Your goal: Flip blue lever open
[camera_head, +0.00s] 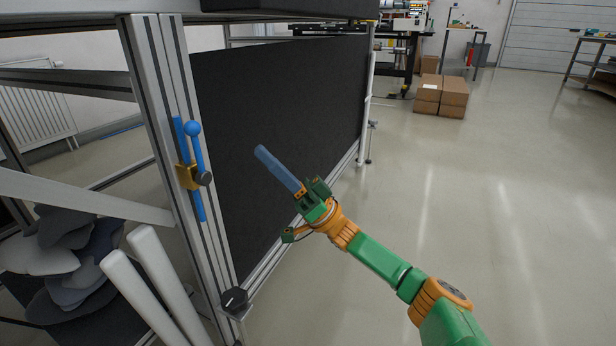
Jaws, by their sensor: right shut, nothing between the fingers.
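The blue lever (197,150) is mounted on an upright aluminium post at the left. Its round blue ball knob points up, and its lower end meets a yellow bracket (186,177) with a dark round knob beside it. A longer thin blue bar (199,205) runs along the post behind the bracket. My right gripper (262,154) reaches in from the lower right on a green and orange arm. Its long blue-grey fingers are shut together and empty, pointing up-left. In the picture they are to the right of the lever and apart from it. My left gripper is not in view.
The aluminium post (160,80) supports a frame with a large black panel (290,110). White tubes (150,270) and dark, flat grey pieces are at the lower left. A second dark knob (234,299) sits low on the post. The floor (500,200) at the right is open; cardboard boxes stand farther back.

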